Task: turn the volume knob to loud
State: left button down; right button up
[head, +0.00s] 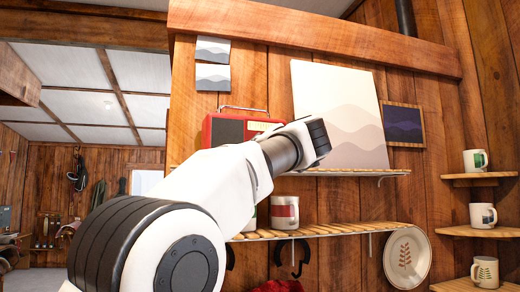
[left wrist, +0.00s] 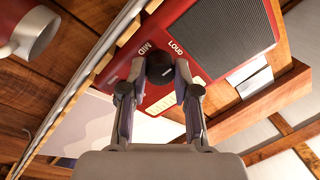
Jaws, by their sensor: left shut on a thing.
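The red radio (head: 228,131) stands on the upper wall shelf in the head view, partly hidden behind my left arm. In the left wrist view the radio (left wrist: 220,40) shows its red face, a dark speaker grille and a round black volume knob (left wrist: 160,66). The labels MID and LOUD are printed beside the knob. A pale mark shows on the knob's lower right, but its exact pointing is hard to tell. My left gripper (left wrist: 160,76) is shut on the knob, one finger on each side. The arm hides the gripper in the head view. My right gripper is not in view.
The upper shelf (head: 350,172) also holds a large pale wave picture (head: 338,110) right of the radio. A lower shelf (head: 330,231) carries mugs (head: 284,212), with hooks below. A plate (head: 407,258) hangs at the right, near corner shelves with mugs (head: 476,160).

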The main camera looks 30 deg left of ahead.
pick_arm(q)
jog(key=c, duration=0.8)
grip_release()
jog(key=shift+w+f, duration=0.1)
jog(key=shift+c, duration=0.2)
jog(key=shift+d, duration=0.1)
jog(key=r+v, duration=0.1)
jog(key=v, duration=1)
jog(key=shift+d+f, duration=0.35)
jog(key=shift+f, duration=0.2)
